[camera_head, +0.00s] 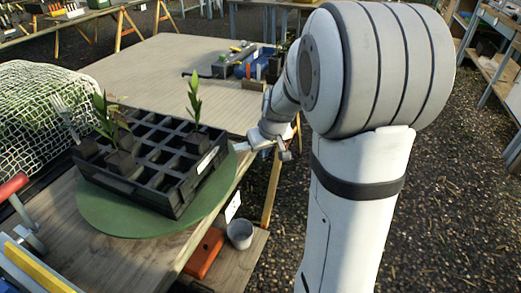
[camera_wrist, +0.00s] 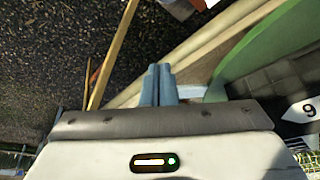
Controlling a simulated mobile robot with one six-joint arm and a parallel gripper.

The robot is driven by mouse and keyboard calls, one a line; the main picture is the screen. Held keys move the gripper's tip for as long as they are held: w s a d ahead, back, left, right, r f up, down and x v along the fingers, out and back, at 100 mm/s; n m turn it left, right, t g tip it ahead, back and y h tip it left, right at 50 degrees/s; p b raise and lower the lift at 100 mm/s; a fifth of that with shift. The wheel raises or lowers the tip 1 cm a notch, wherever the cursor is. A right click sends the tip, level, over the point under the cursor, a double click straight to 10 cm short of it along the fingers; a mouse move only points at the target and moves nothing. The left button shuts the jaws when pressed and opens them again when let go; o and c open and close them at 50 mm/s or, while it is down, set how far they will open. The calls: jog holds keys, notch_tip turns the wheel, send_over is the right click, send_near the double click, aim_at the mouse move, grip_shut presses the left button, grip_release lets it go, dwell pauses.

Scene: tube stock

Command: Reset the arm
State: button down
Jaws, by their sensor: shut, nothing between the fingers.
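My gripper (camera_wrist: 158,74) shows in the wrist view with its two blue-grey fingers together and nothing between them. It points at the wooden table edge beside the green round mat (camera_wrist: 264,45). In the head view my arm comes in from the right and its end is beside the right rim of the green mat (camera_head: 118,222), near the black tray (camera_head: 178,205). The fingertips are hard to make out there. The tray stands on the mat and holds a few seedlings in dark pots, with many empty cells. A label with a 9 shows on the tray (camera_wrist: 277,85) in the wrist view.
A net-covered mound (camera_head: 40,105) is left of the tray. A red-handled tool (camera_head: 14,187) lies at the front left. An orange box (camera_head: 204,254) and a grey cup (camera_head: 240,234) sit below the table edge. Gravel ground (camera_head: 440,200) is open at right.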

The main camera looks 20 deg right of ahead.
jog(key=s+a+r+g+p, duration=0.1)
jog(key=s+a+r+p, duration=0.3)
jog(key=s+r+p, duration=0.3)
jog(key=s+a+r+p, duration=0.4)
jog(key=s+r+p, duration=0.4)
jog(key=s+r, duration=0.6)
jog(key=shift+s+a+r+m+g, duration=0.15)
jog(key=shift+s+a+m+g, duration=0.15)
jog(key=shift+g, duration=0.1)
dwell(0.5)
